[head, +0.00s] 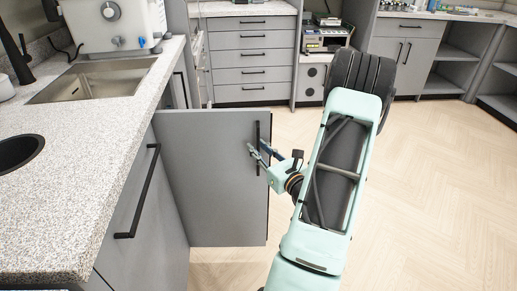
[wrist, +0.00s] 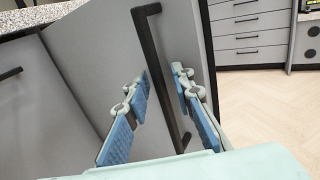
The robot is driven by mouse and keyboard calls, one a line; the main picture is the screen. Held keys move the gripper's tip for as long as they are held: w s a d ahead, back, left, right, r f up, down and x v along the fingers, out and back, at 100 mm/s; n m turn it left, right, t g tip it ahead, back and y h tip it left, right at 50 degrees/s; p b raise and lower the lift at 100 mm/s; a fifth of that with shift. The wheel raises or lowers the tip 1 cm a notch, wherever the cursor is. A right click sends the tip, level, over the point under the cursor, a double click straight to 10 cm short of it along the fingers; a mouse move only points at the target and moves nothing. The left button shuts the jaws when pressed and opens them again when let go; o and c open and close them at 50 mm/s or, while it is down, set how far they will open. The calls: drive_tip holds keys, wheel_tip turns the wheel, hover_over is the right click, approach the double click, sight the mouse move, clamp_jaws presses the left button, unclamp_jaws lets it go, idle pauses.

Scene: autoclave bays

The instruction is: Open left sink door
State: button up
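The grey sink cabinet door (head: 215,180) stands swung out from the counter front, at a wide angle to it, below the sink (head: 95,80). It also fills the left and middle of the wrist view (wrist: 100,60). Its black bar handle (wrist: 160,70) is upright near the door's free edge; in the head view it is partly hidden by my gripper (head: 262,153). In the wrist view my gripper (wrist: 168,108) has its blue-padded fingers apart, one on each side of the handle, with gaps visible. I cannot tell whether either finger touches it.
Another cabinet front with a black handle (head: 140,190) is at the left, under the speckled counter (head: 90,180). A drawer unit (head: 253,65) stands behind. An open shelf (head: 455,72) is at the back right. The wooden floor (head: 440,200) at the right is clear.

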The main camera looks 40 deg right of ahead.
drive_tip(key=s+a, duration=0.1)
drive_tip(key=s, duration=1.1)
drive_tip(key=shift+a, duration=0.3)
drive_tip(key=shift+w, duration=0.1)
